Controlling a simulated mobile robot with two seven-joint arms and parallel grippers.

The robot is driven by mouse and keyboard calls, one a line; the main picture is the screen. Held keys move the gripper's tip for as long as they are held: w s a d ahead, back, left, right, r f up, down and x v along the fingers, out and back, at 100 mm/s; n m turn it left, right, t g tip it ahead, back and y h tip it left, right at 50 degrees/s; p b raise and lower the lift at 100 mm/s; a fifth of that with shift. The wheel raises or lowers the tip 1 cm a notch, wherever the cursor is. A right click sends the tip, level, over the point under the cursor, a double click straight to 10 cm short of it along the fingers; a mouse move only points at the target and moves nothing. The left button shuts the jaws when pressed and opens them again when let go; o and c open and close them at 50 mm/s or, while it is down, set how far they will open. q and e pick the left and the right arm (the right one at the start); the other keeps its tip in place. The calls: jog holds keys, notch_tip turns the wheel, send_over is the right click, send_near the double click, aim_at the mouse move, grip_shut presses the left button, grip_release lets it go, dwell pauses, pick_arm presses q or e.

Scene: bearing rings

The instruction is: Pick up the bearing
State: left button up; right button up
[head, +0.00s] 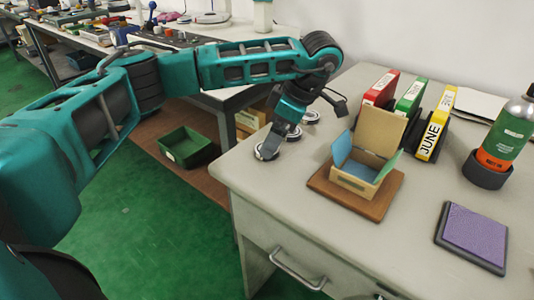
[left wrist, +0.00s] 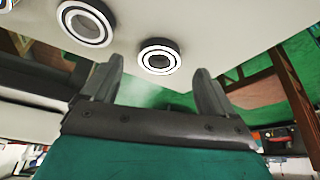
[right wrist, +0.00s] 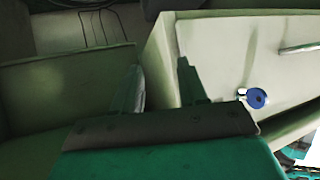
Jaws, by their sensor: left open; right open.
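Several round metal bearings with dark and bright rings are at the desk's left side. One bearing (head: 265,154) is by the left edge; a second bearing (head: 294,134) and a third bearing (head: 310,117) are behind it. My left gripper (head: 277,138) points down over the nearest one. In the left wrist view, a bearing (left wrist: 158,69) lies between and just beyond the open, empty left fingers (left wrist: 162,85), apart from them. Another bearing (left wrist: 85,41) is further up and left. My right gripper (right wrist: 163,78) is open and empty, away from the bearings.
A cardboard box (head: 355,184) with open flaps stands on a brown board (head: 322,186). Binders (head: 408,97), a spray can (head: 508,128) and a purple pad (head: 474,235) are further right. The desk (head: 272,200) ends just left of the bearings. A green bin (head: 186,147) is below.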

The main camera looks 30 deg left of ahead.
pick_arm(q)
jog(key=x, duration=0.2)
jog(key=shift+a+f, duration=0.15)
jog(key=shift+f, duration=0.2)
jog(key=shift+c, duration=0.2)
jog(key=shift+r, duration=0.1)
jog(key=c, duration=1.2)
